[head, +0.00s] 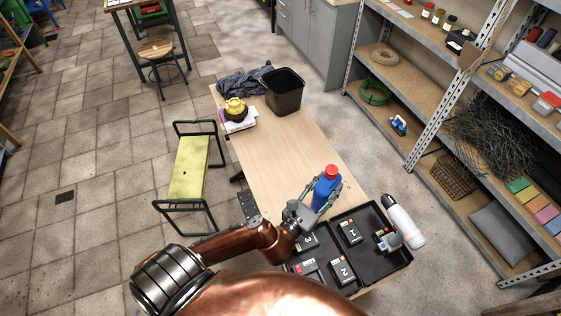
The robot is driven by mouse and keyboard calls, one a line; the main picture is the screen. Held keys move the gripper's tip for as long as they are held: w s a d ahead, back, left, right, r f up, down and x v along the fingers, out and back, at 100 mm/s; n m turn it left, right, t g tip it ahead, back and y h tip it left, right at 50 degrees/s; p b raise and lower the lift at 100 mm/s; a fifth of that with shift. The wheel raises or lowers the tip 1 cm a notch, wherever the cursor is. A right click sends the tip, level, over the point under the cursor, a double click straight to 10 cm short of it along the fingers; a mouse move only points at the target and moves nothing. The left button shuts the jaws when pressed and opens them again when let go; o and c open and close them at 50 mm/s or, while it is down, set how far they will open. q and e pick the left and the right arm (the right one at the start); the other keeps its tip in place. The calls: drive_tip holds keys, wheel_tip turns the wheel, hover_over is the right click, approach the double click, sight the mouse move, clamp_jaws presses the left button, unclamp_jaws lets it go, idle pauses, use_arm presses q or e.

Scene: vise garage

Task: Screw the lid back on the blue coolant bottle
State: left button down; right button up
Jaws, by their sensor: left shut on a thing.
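The blue coolant bottle (323,193) stands near the front of the wooden table, just behind the black tray. A red lid (331,171) sits at its top; I cannot tell how tightly it is seated. My left gripper (316,200) is at the bottle's side, shut on the bottle, with its arm coming in from the lower left. The far side of the bottle and part of the fingers are hidden. My right gripper is not in view.
A black tray (325,232) holds several numbered blocks at the table's front. A white bottle (403,222) lies at its right edge. A black bin (283,92), a dark cloth (243,82) and a yellow object (235,106) stand at the far end. The table's middle (280,147) is clear.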

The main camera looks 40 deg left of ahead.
use_arm(q)
drive_tip(key=shift+w+a+r, duration=0.15)
drive_tip(key=shift+a+r, duration=0.05)
drive_tip(key=shift+a, duration=0.1)
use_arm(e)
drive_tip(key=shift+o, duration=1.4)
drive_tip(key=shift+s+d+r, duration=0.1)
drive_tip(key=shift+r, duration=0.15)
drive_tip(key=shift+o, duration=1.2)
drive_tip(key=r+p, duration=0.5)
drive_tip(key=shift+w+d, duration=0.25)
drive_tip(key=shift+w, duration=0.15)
use_arm(q)
drive_tip(key=w+a+f+n+y+p, duration=0.1)
drive_tip(key=a+n+y+p, duration=0.2)
drive_tip(key=a, duration=1.9)
drive_tip(key=y, duration=0.2)
drive_tip(key=shift+w+f+n+g+y, duration=0.2)
drive_tip(key=shift+w+n+g+y, duration=0.1)
drive_tip(key=shift+g, duration=0.1)
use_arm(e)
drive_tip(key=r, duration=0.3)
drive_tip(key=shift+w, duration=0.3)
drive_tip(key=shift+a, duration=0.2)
